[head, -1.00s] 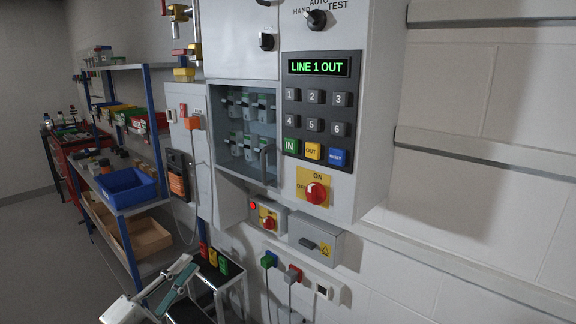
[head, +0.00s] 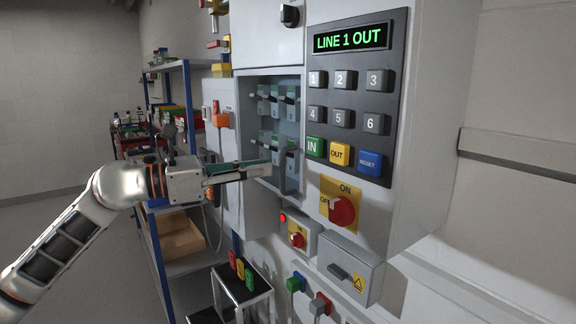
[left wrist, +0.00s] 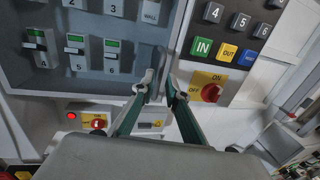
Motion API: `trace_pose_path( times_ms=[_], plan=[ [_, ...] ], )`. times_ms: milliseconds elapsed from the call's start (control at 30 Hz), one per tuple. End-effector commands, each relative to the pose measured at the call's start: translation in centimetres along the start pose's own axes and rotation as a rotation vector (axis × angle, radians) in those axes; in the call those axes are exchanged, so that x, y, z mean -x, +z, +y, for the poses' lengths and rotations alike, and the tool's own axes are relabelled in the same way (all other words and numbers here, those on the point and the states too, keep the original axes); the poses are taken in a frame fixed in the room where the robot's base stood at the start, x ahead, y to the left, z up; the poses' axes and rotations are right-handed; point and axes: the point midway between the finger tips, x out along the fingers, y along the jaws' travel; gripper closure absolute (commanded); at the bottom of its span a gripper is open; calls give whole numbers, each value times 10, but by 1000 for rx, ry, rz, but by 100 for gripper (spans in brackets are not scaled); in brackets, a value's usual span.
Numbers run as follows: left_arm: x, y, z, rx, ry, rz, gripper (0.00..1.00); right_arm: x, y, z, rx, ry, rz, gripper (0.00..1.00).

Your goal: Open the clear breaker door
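The clear breaker door (head: 270,126) covers a grey recess with rows of breakers, left of the keypad. It looks closed. Its grey handle (head: 289,172) is at the lower right of the door. My left gripper (head: 262,169) reaches in from the left, with its fingertips at the handle. In the left wrist view the two fingers of my left gripper (left wrist: 160,84) stand apart, one on each side of the door handle (left wrist: 157,68). A firm hold on it does not show. My right gripper is not in view.
Right of the door is a keypad panel (head: 345,100) reading LINE 1 OUT, above a red rotary switch (head: 341,210). Below are a small box with a red knob (head: 297,239) and a grey box (head: 350,268). Shelves (head: 183,255) stand at the left.

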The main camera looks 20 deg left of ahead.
Motion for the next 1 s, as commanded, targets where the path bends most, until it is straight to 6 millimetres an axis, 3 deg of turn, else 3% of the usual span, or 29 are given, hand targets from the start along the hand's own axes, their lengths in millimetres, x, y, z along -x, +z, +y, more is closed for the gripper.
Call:
trace_pose_path(
  times_ms=[200, 400, 733, 800, 1000],
  plan=[
    [-35, 4, -2, 0, -4, -5, 86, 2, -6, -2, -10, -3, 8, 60],
    [-54, 2, -1, 2, -2, -3, 86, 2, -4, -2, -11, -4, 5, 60],
    [-58, 0, -1, 3, -1, -2, 86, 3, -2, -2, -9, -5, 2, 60],
    [-58, 0, -1, 3, -1, -2, 100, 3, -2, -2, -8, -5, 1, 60],
    [-58, 0, -1, 3, -2, -2, 100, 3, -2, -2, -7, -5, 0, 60]
  ],
)
